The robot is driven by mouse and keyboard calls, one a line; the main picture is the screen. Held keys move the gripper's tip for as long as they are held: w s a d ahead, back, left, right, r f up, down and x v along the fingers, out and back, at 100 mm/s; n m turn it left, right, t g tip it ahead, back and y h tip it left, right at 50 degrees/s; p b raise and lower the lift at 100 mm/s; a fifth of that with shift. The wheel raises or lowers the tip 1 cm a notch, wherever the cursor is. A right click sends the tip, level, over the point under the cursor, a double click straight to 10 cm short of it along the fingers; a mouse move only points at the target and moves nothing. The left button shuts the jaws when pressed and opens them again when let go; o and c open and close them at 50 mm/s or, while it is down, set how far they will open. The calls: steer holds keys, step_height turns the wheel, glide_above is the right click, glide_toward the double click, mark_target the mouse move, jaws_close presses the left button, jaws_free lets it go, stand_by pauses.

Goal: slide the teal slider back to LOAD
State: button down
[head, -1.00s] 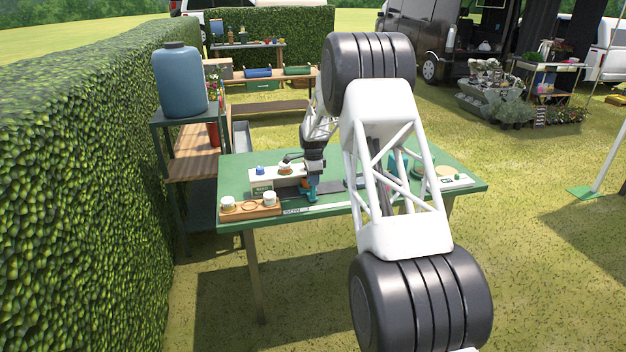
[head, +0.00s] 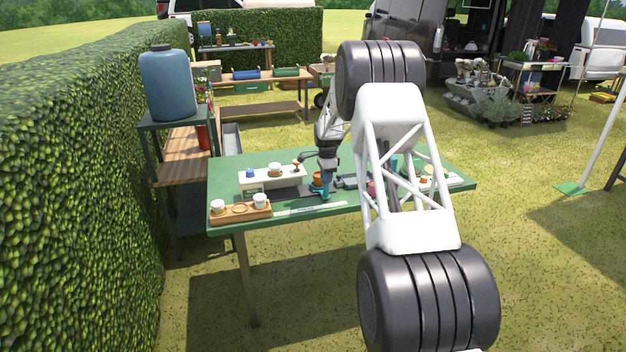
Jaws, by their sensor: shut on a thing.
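My gripper (head: 325,193) is low over the green table, right of the white box. It is shut on the small teal slider (head: 321,191), whose edges are partly hidden by the fingers. A small terracotta pot (head: 317,178) shows just behind and left of the fingers, close to the slider. A dark flat track (head: 292,192) runs left from the slider, in front of the white box (head: 255,184). A pale marked strip (head: 305,209) lies along the front; its lettering, including any LOAD mark, is too small to read.
A wooden tray (head: 226,217) with white cups stands at the table's front left. A blue knob (head: 250,173) and a small pot are on the white box. A grey piece (head: 350,181) lies right of my gripper. My arm hides much of the table's right part.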

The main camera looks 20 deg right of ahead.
steer(key=shift+d, duration=1)
steer(key=c, duration=1.1)
jaws_free()
steer(key=shift+o, duration=0.2)
steer(key=shift+r, duration=0.1)
steer(key=shift+r, duration=3.85)
steer(key=shift+s+r, duration=0.1)
